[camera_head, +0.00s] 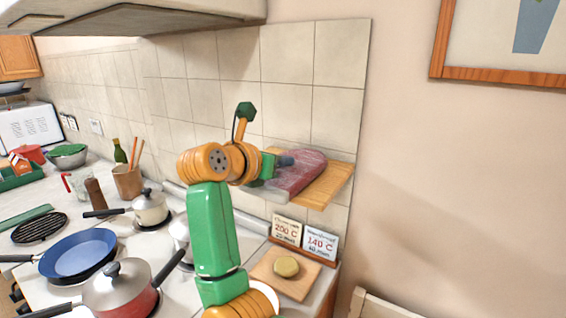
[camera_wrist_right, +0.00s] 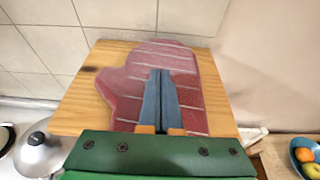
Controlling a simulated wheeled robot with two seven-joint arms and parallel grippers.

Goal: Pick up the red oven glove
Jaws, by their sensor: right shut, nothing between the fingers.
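The red oven glove (camera_head: 300,170) lies flat on a small wooden shelf (camera_head: 330,184) against the tiled wall, right of centre in the head view. In the right wrist view the glove (camera_wrist_right: 125,90) has pale stripes and its thumb points left. My right gripper (camera_head: 284,161) is at the left part of the glove. In the right wrist view its two blue-grey fingers (camera_wrist_right: 161,75) are together, with nothing between them, and appear over the glove's middle. I cannot tell whether they touch it. My left gripper is not in view.
Below the shelf stand two temperature cards (camera_head: 303,238) and a wooden board (camera_head: 284,276) with a round yellowish item. Pans, including a blue one (camera_head: 78,254) and a red lidded pot (camera_head: 120,290), crowd the hob.

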